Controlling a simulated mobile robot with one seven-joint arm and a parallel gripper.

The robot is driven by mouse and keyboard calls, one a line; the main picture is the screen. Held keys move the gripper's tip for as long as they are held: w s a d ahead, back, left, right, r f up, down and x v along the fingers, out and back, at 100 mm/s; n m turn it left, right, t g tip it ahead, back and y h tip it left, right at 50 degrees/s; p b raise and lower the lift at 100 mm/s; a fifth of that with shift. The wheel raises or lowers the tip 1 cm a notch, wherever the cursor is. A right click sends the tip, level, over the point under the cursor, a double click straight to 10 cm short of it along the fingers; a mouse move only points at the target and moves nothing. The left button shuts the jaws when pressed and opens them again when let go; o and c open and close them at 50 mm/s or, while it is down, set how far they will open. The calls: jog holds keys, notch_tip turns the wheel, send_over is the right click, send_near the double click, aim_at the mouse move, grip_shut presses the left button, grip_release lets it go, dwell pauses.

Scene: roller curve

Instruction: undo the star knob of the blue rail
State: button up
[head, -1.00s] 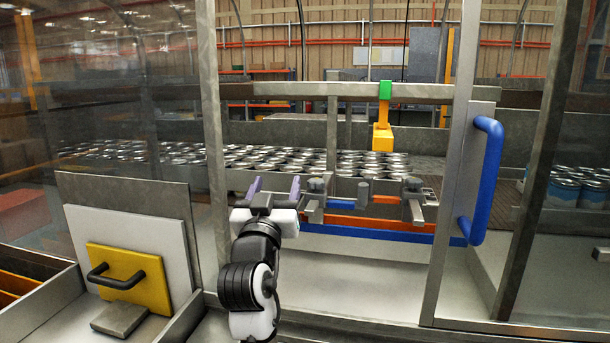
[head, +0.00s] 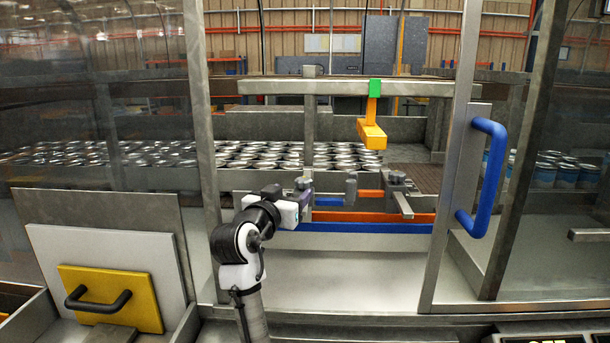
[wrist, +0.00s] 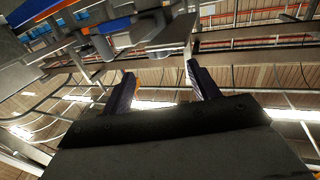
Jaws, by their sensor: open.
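The blue rail (head: 330,201) is a short bar in front of the can conveyor, with a grey clamp at its left end. My gripper (head: 304,197) is at the clamp's left side, pointing right. Its fingers overlap the clamp in the head view, so I cannot tell whether they touch it. In the wrist view my gripper (wrist: 162,86) is open with nothing between its dark fingers. The blue rail (wrist: 118,25) shows there at upper left.
An orange rail (head: 370,193) with another grey knob (head: 397,177) lies to the right. An orange block (head: 372,134) hangs from the crossbeam above. A door frame with a blue handle (head: 488,178) stands at right. A yellow plate with a black handle (head: 110,298) leans at lower left.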

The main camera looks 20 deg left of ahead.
aim_at(307, 177)
jog(key=w+p, duration=0.1)
jog(key=w, duration=0.4)
jog(key=w+p, duration=0.2)
jog(key=w, duration=0.3)
jog(key=shift+d+r+p, duration=0.15)
jog(key=shift+d+p, duration=0.05)
jog(key=shift+p, duration=0.1)
jog(key=shift+w, duration=0.55)
jog(key=shift+c, duration=0.4)
jog(key=c, duration=0.9)
